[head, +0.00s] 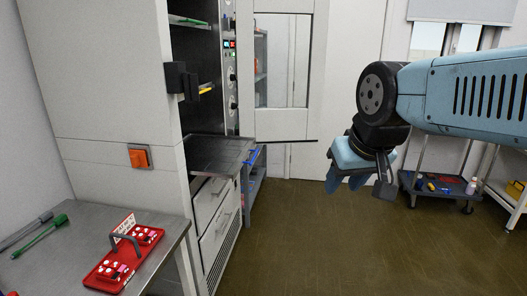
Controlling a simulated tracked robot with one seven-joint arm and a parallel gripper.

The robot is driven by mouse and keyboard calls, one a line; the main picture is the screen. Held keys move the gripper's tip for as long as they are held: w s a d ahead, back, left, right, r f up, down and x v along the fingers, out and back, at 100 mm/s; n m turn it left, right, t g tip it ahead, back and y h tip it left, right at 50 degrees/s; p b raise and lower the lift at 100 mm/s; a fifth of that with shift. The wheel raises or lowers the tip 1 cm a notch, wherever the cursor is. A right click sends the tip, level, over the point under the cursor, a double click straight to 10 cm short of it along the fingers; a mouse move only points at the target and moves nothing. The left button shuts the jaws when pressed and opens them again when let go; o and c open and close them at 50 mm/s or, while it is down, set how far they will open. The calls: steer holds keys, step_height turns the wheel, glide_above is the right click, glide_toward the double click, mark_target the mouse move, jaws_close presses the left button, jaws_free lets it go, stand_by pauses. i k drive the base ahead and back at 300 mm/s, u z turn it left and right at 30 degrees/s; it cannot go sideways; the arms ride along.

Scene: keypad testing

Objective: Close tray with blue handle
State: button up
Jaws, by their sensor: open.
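The tray with the blue handle (215,153) is a flat grey metal tray. It sticks out of the open front of the tall white cabinet, above the drawers. Its blue handle (250,157) is at the tray's right end. The gap between the fingers is hard to make out.
Higher in the cabinet (100,70) are a yellow handle (206,89) and a green handle (188,20). A metal table (60,265) holds a red keypad tray (105,272). A cart (437,187) stands right; the middle floor is clear.

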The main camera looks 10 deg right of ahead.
mark_target(206, 156)
steer(key=z, duration=0.3)
steer(key=i, duration=1.05)
steer(key=u, duration=1)
steer(key=k, duration=1.45)
steer(key=z, duration=0.25)
steer(key=i, duration=1)
steer(key=u, duration=0.05)
